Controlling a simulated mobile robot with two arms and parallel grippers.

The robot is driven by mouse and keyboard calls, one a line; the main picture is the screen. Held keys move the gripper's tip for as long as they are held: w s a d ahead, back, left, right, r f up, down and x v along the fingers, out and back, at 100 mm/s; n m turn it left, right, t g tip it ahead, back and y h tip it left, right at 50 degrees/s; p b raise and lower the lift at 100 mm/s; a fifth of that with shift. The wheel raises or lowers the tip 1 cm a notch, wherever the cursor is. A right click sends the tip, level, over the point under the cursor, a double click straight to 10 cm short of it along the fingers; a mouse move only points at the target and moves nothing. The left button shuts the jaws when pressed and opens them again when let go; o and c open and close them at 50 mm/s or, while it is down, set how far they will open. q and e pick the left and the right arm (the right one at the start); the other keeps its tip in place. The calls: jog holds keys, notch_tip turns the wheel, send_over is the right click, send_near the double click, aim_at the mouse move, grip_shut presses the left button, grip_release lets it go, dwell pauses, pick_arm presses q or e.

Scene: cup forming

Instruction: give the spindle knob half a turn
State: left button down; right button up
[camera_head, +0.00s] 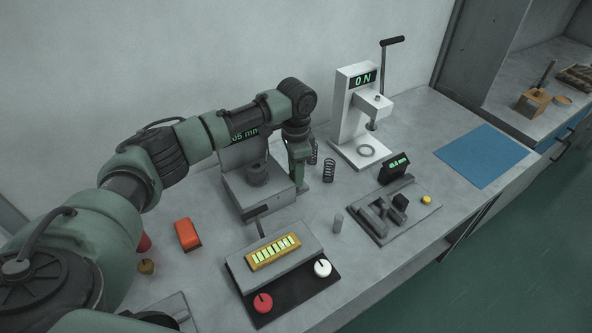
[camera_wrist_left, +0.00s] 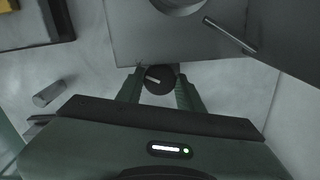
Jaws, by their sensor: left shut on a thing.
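The spindle knob (camera_wrist_left: 159,80) is a small dark round knob with a pale pointer line, on the side of a grey machine block (camera_wrist_left: 135,40). My left gripper (camera_head: 299,178) reaches down to the right side of this block (camera_head: 262,202) in the head view. In the left wrist view its two green fingers (camera_wrist_left: 158,88) stand on either side of the knob, and it is shut on the knob. The pointer line slants slightly down to the right. In the head view the gripper hides the knob. A display reading "05 mm" (camera_head: 243,135) is partly covered by my arm. My right gripper is not seen.
Coil springs (camera_head: 329,170) stand just right of the gripper. A white press (camera_head: 350,115) with a lever stands behind. A control panel (camera_head: 272,257) with red and white knobs is in front. A grey fixture (camera_head: 385,215) and blue mat (camera_head: 482,155) lie to the right.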

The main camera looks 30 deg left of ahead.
pick_arm(q)
jog(key=n+p, duration=0.1)
jog(key=p, duration=0.1)
jog(key=n+p, duration=0.2)
jog(key=p, duration=0.1)
jog(key=n+p, duration=0.1)
jog(key=p, duration=0.1)
jog(key=shift+d+r+n+p, duration=0.1)
jog(key=shift+r+n+p, duration=0.15)
jog(key=shift+n+p, duration=0.05)
jog(key=shift+f+n+p, duration=0.2)
jog(key=shift+n+p, duration=1.05)
jog(key=shift+n, duration=0.05)
jog(key=c, duration=0.9)
grip_release()
